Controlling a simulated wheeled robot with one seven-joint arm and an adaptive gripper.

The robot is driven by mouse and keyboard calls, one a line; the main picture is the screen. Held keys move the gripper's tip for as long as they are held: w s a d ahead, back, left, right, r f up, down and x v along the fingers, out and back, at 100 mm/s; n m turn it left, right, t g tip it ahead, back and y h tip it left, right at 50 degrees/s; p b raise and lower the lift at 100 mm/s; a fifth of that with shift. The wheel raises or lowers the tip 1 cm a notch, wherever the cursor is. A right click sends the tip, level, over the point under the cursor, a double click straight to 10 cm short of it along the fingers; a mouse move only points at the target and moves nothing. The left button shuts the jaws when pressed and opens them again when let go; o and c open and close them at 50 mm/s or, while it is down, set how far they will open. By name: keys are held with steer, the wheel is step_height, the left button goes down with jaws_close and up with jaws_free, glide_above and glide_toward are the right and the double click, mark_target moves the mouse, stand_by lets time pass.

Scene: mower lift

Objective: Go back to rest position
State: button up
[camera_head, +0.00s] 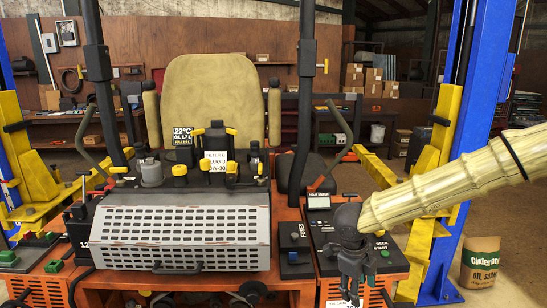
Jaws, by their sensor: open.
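My gripper (353,268) is dark and hangs at the end of my pale yellow arm (455,180), which comes in from the right edge. It points down in front of the right-hand black panel (318,232) of the orange mower. Its fingers are small in this view, and I see no object held between them. The gripper hides part of the panel and its green-labelled area. The mower's tan seat (212,100) stands upright behind the perforated grey cover (180,238).
Blue lift posts with yellow arms stand at the right (480,110) and left (8,75). A fuse box (293,248) sits left of the gripper.

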steer(key=s+d+f+n+t+h+b, duration=0.1)
steer(key=s+f+n+b, duration=0.35)
steer(key=f, duration=1.05)
steer(key=s+d+f+n+t+b, duration=0.15)
steer(key=s+f+n, duration=0.45)
steer(key=f+n, duration=0.65)
steer(key=s+a+f+n+g+y+b, duration=0.1)
steer(key=s+f+n+b, duration=0.1)
steer(key=s+f+n, duration=0.3)
steer(key=s+a+f+n+g+y+b, duration=0.1)
steer(key=s+f+n, duration=0.4)
steer(key=s+f, duration=0.6)
steer(key=s+g+y+b, duration=0.1)
steer(key=s, duration=0.8)
steer(key=shift+a+f+y, duration=0.2)
steer(key=shift+f+y, duration=0.1)
